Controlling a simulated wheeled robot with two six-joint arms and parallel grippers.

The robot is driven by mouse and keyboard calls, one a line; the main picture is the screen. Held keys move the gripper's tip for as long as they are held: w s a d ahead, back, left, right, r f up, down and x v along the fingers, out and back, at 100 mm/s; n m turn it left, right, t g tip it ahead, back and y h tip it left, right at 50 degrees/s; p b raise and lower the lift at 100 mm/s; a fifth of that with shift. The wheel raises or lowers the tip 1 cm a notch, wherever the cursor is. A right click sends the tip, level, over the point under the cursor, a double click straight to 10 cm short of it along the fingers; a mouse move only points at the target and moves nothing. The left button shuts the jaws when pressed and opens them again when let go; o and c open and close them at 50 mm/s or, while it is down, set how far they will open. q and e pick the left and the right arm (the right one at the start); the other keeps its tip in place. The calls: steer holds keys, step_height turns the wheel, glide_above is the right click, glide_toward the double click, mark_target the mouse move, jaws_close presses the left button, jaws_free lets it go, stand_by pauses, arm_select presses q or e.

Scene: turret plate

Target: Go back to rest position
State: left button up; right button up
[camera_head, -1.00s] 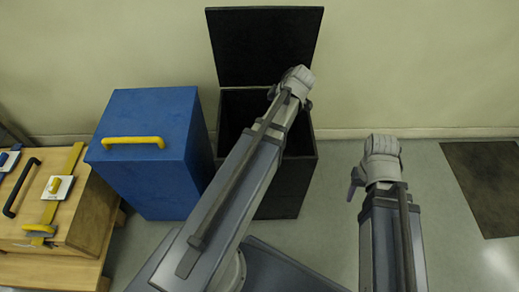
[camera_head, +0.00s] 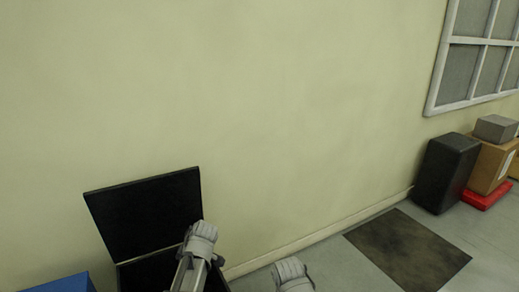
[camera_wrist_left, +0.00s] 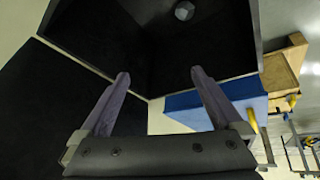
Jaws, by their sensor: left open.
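My left gripper (camera_wrist_left: 160,73) shows in the left wrist view with its two fingers spread and nothing between them. It is over or near the open black bin (camera_wrist_left: 155,85), whose dark inside fills the top of that view. A small grey faceted object (camera_wrist_left: 184,11) lies inside the bin. In the head view my left arm is in front of the black bin's raised lid (camera_head: 145,212), and its fingers are hidden. Only the grey wrist of my right arm shows at the bottom edge; its gripper fingers are out of view.
A blue box (camera_head: 62,284) stands left of the bin; it also shows in the left wrist view (camera_wrist_left: 190,118). At the right are a dark floor mat (camera_head: 410,247), a black box (camera_head: 446,173) and a cardboard box (camera_head: 492,167). A plain wall stands behind.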

arm_select(q)
steer(key=s+d+r+m+h+p, duration=0.1)
steer(key=s+d+r+m+p, duration=0.3)
steer(key=d+m, duration=0.3)
steer(key=s+d+r+m+g+h+p, duration=0.1)
steer(key=s+d+r+m+p, duration=0.4)
steer(key=d+r+m+p, duration=0.1)
steer(key=s+d+r+m+h+p, duration=0.2)
steer(key=s+d+r+m+p, duration=0.3)
steer(key=d+m, duration=0.4)
steer(key=shift+r+g+p, duration=0.3)
steer(key=shift+r+p, duration=0.15)
steer(key=shift+p, duration=0.2)
